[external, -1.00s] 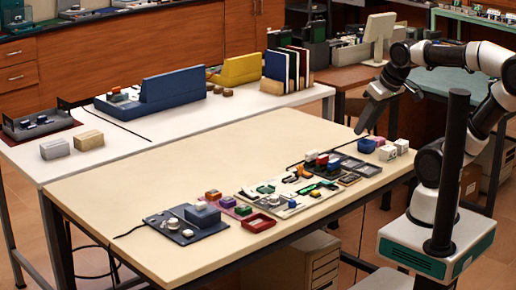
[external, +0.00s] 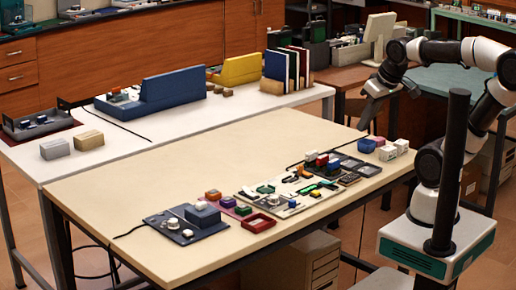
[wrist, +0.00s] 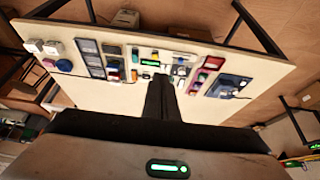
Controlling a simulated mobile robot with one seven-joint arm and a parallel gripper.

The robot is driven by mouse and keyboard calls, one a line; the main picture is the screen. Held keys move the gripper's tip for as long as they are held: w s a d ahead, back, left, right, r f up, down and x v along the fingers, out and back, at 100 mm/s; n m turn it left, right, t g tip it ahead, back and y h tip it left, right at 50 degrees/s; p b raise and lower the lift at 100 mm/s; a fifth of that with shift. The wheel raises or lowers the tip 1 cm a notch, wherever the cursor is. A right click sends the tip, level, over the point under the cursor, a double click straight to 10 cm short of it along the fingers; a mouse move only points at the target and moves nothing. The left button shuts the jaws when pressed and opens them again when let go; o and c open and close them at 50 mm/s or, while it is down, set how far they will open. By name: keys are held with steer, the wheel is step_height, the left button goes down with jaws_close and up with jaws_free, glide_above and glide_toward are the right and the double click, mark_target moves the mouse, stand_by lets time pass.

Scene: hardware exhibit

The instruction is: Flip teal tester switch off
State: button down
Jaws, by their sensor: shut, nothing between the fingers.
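A grey device panel (external: 240,194) lies near the front right edge of the cream table, with small switches, knobs and coloured parts. A teal-green part (external: 265,189) sits on it; I cannot tell whether it belongs to the teal tester, and no switch position can be read. In the wrist view a small teal part (wrist: 135,56) stands beside a lit green display (wrist: 150,63). My gripper (external: 364,119) is shut and empty, in the air at the table's right side, apart from the devices. Its dark fingers (wrist: 161,84) point toward the panels in the wrist view.
A blue-grey panel with a knob (external: 186,223) and a red tray (external: 259,223) lie to the left. The table's (external: 180,170) back and middle are clear. A white table (external: 130,137) adjoins behind.

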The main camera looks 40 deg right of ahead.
steer(key=w+d+f+g+p, duration=0.15)
steer(key=w+d, duration=0.25)
steer(key=w, duration=0.7)
steer(key=g, duration=0.3)
glide_above(329, 183)
step_height(329, 183, down, 9)
steer(key=shift+w+d+r, duration=0.15)
steer(key=shift+w+d, duration=0.15)
steer(key=shift+d, duration=0.05)
steer(key=f, duration=0.3)
steer(key=f+b, duration=0.1)
steer(key=f, duration=0.5)
steer(key=shift+w+f, duration=0.15)
steer(key=shift+w, duration=0.1)
steer(key=f, duration=0.1)
steer(key=s+f+b, duration=0.1)
steer(key=f, duration=0.1)
steer(key=shift+s+f, duration=0.1)
steer(key=shift+f, duration=0.05)
steer(key=shift+s+f, duration=0.25)
steer(key=shift+f, duration=0.2)
steer(key=shift+f+b, duration=0.15)
steer(key=shift+b, duration=0.15)
